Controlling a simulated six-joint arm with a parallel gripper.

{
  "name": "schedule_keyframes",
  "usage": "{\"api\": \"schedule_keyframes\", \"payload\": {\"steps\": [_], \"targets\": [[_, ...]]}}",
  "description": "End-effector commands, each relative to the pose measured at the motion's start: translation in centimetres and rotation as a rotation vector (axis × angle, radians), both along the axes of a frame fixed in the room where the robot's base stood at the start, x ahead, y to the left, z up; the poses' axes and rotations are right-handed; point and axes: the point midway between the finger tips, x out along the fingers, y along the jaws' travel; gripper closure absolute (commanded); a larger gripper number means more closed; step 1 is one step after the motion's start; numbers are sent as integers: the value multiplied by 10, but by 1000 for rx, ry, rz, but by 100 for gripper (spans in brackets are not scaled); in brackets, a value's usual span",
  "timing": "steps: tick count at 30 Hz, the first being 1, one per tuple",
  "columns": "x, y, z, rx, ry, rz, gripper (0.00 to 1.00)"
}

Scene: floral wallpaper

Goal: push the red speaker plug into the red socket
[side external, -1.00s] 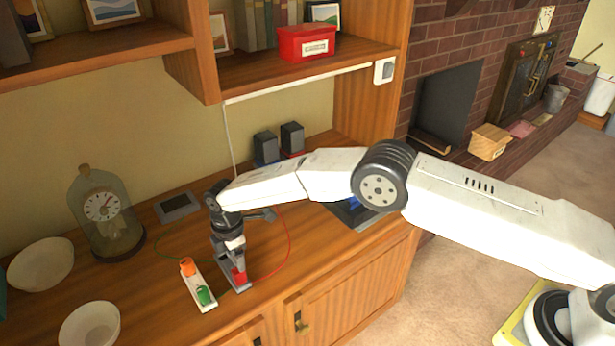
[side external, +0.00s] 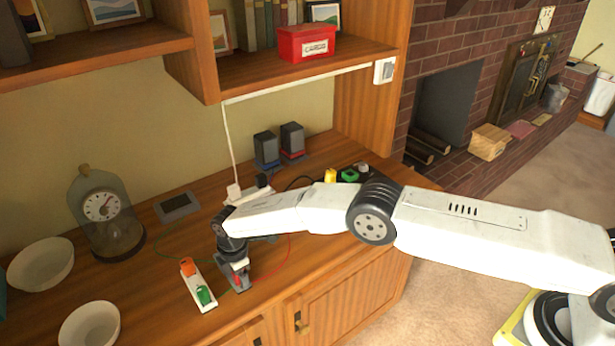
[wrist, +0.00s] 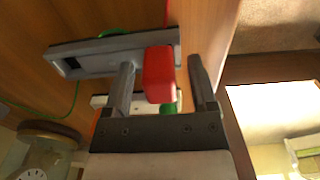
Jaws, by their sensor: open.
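The red plug (wrist: 158,75) sits between the two fingers of my gripper (wrist: 162,85) in the wrist view. The fingers are open, one on each side, with a clear gap on the right; the left finger is close to the plug. A grey block (wrist: 75,62) with a dark square opening lies beyond the fingertips, and the plug overlaps its right end. In the side view my gripper (side external: 237,282) points down close to the cabinet top, with a little red showing between the fingers. I cannot make out the red socket or whether the plug is in anything.
A white strip (side external: 207,306) with an orange piece (side external: 187,266) and a green piece (side external: 204,295) lies just left of my gripper. Thin red and green wires curve over the wood. A glass-domed clock (side external: 103,210), two bowls and two speakers (side external: 292,140) stand around.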

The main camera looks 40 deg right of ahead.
Motion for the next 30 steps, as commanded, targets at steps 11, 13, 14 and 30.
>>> {"api": "schedule_keyframes", "payload": {"steps": [11,13,14,30], "targets": [[0,0,0,0,0,0,96],[0,0,0,0,0,0,100],[0,0,0,0,0,0,100],[0,0,6,0,0,0,100]]}}
